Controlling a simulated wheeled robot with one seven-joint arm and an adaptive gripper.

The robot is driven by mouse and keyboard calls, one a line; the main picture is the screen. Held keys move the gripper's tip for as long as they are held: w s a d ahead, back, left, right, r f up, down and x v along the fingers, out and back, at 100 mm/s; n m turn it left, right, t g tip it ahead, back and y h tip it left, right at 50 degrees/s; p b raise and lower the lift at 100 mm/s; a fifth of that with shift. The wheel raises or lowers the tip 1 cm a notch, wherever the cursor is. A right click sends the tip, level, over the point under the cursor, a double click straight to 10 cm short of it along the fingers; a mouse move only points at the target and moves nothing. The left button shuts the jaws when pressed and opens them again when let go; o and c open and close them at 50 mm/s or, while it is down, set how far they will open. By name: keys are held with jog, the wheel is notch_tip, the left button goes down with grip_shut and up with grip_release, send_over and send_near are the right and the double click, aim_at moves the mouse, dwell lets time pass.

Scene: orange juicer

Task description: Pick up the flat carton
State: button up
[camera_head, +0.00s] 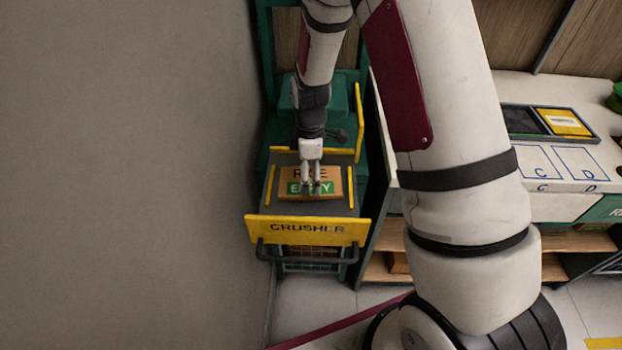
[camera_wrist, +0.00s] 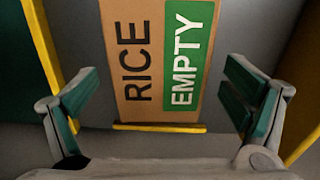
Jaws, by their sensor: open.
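The flat carton (camera_head: 330,178) is brown cardboard with "RICE" in black and a green "EMPTY" label. It lies flat on the dark bed of the crusher (camera_head: 308,231), between yellow side rails. In the wrist view the carton (camera_wrist: 136,70) runs from the top edge down to a short yellow bar. My gripper (camera_head: 311,190) is over the carton in the head view and covers part of its lettering. In the wrist view my gripper (camera_wrist: 160,105) is open, with green-padded fingers to the left and right of the carton and nothing between them gripped.
Yellow rails (camera_head: 268,187) flank the crusher bed, and a yellow front panel with a dark handle (camera_head: 310,252) closes its near side. A grey wall (camera_head: 130,180) stands at left. A white counter (camera_head: 565,165) with marked "C" and "D" areas is at right.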

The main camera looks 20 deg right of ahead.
jog(key=shift+f, duration=0.95)
jog(key=c, duration=1.3)
jog(key=shift+o, duration=0.2)
